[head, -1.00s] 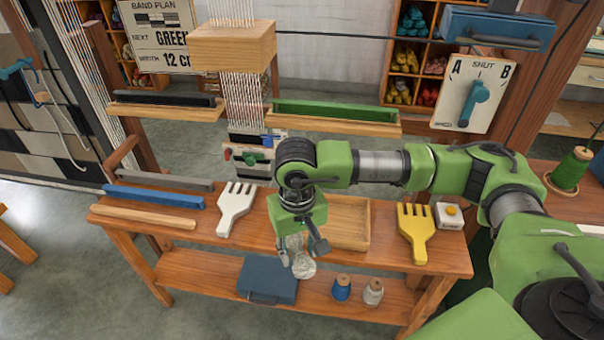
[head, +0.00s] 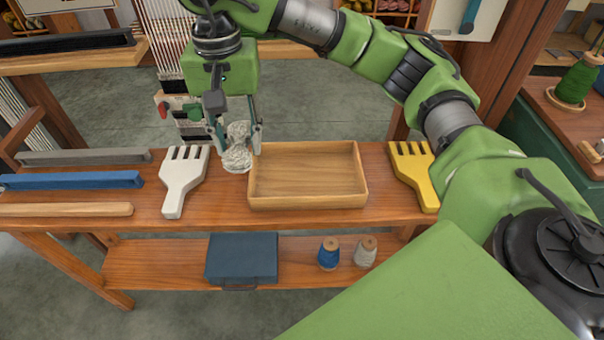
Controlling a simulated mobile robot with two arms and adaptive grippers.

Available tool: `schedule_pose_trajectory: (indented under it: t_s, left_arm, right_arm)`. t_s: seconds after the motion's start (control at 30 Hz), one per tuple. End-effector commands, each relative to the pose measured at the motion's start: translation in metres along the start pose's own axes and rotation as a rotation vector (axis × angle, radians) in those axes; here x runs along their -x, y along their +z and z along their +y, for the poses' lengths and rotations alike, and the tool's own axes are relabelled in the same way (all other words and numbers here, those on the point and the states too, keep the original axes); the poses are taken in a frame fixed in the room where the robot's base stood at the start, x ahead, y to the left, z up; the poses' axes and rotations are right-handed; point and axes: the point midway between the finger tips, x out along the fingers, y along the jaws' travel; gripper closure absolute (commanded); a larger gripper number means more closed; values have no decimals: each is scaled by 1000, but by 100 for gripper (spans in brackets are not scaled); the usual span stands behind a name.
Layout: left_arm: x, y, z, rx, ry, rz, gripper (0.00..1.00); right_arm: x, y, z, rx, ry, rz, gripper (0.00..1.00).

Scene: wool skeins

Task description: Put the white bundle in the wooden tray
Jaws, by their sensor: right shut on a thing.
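The white bundle (head: 237,158) is a twisted off-white skein. My right gripper (head: 236,140) is shut on it, with one finger on each side of its upper part. The bundle hangs upright just left of the wooden tray (head: 308,201), near the tray's back left corner. I cannot tell whether its lower end touches the bench. The tray is a shallow, light wooden box and is empty. My left gripper is not in view.
A white comb (head: 183,182) lies left of the bundle, and a yellow comb (head: 415,172) lies right of the tray. Blue (head: 75,180), grey and pale bars lie at the left. A blue box (head: 241,258) and two spools stand on the lower shelf.

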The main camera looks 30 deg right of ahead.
Motion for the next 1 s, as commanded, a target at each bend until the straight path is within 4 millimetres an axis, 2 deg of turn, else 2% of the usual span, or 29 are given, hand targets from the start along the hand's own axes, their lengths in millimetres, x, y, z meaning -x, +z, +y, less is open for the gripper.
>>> schedule_pose_trajectory:
  t_s: [0.3,0.5,0.63,0.87,1.0]
  left_arm:
    - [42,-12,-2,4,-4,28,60]
    - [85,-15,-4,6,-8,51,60]
    - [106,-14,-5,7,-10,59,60]
    - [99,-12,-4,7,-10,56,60]
    - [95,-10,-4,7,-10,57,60]
  right_arm:
    - [-38,-25,76,-7,4,-1,81]
    - [-68,-32,98,-2,2,-2,81]
    - [-79,-36,108,-2,2,0,81]
    - [-93,-39,119,0,2,0,81]
    - [-110,-40,122,1,4,-2,81]
